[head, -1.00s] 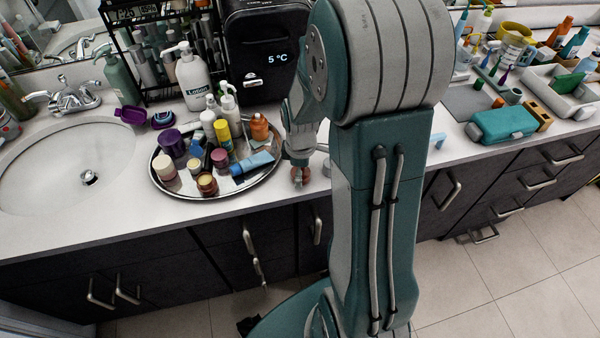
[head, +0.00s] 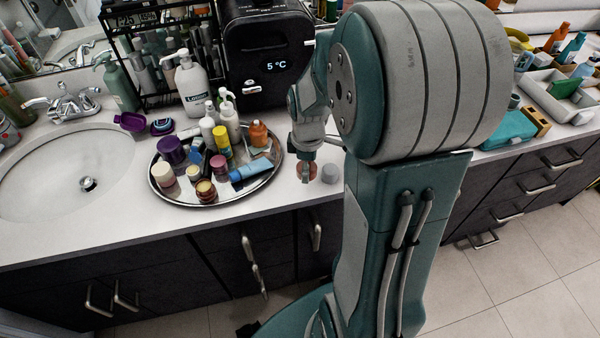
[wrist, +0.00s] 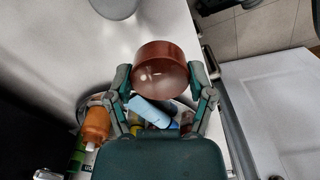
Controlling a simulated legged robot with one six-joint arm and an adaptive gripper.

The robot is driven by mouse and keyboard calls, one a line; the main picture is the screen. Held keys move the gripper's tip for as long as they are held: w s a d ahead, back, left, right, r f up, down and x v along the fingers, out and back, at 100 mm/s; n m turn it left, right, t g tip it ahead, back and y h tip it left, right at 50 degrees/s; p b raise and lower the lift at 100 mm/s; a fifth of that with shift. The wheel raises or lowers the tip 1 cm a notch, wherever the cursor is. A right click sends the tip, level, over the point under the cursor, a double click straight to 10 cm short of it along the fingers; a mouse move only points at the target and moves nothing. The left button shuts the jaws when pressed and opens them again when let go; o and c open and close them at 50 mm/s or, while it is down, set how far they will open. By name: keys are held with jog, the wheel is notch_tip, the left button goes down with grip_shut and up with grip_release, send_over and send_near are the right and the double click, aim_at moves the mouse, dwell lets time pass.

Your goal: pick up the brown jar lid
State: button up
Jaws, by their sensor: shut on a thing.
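The brown jar lid (wrist: 160,68) is a round, glossy reddish-brown cap, seen large between the fingers in the wrist view. My gripper (wrist: 161,78) is shut on it, with one finger against each side. In the head view my gripper (head: 306,167) points down over the front part of the counter, right of the round tray. The lid (head: 313,171) shows there only as a small brown patch, partly hidden by the fingers. I cannot tell how far it is above the counter.
The silver tray (head: 222,200), crowded with bottles and jars, is to the left. A black mini fridge (head: 268,60) stands behind. The counter's front edge is close.

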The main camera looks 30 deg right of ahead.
jog(key=s+d+r, duration=0.7)
jog(key=s+r, duration=0.1)
jog(key=s, duration=0.1)
jog(key=shift+s+d, duration=0.3)
jog(key=shift+d, duration=0.05)
